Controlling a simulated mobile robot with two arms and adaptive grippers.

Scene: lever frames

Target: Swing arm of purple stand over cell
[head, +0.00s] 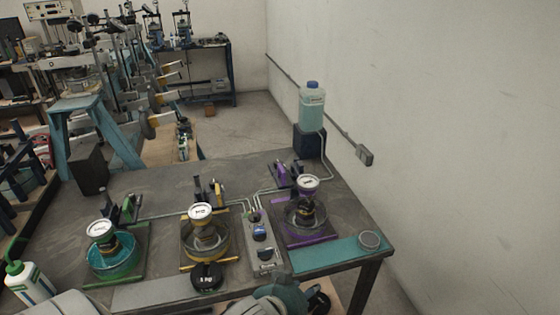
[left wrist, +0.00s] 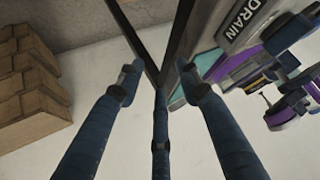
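The purple stand (head: 281,176) is at the right of the bench, behind a clear round cell (head: 325,222) on a purple-edged base. A white dial gauge (head: 308,183) shows above the back of the cell, with a dark piece below it. I cannot make out the stand's arm or whether it lies over the cell. Purple parts (left wrist: 235,65) also show at right in the left wrist view. My left gripper (left wrist: 160,80) is open and empty there, its dark blue fingers apart. A dark teal part of mine is at the head view's bottom edge. My right gripper is not identifiable.
A grey control box (head: 264,245) stands left of the purple base; a DRAIN panel (left wrist: 238,22) shows in the wrist view. Yellow (head: 222,190) and green (head: 132,203) stands are further left. A teal mat (head: 325,256) lies at right. A blue-liquid bottle (head: 312,108) stands behind.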

